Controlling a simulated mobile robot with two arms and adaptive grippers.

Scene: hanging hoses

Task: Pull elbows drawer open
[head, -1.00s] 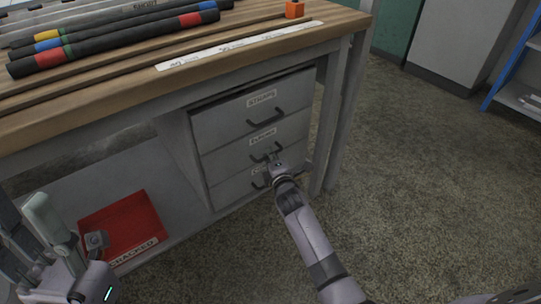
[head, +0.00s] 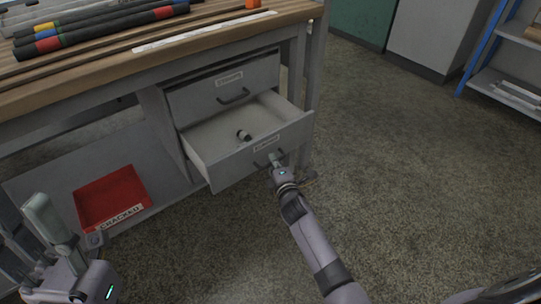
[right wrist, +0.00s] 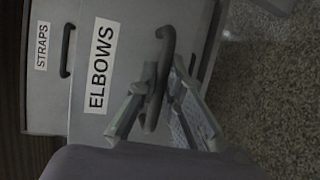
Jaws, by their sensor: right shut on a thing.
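The elbows drawer (head: 215,139), the grey middle drawer under the bench, stands well open. A small dark and pale fitting (head: 243,135) lies inside it. My right gripper (head: 277,158) is at the drawer's front, shut on its dark bar handle. In the right wrist view, the fingers (right wrist: 160,82) sit on either side of the curved handle (right wrist: 166,45), beside the ELBOWS label (right wrist: 101,65). My left gripper (head: 42,208) shows at the lower left, away from the drawer; its jaw state is unclear.
The closed straps drawer (head: 225,88) is above. A red tray (head: 105,190) labelled CRACKED sits on the lower shelf at left. Hoses (head: 100,30) lie on the wooden bench top (head: 60,85). The floor right of the drawer is clear; a blue-framed shelf (head: 483,50) stands far right.

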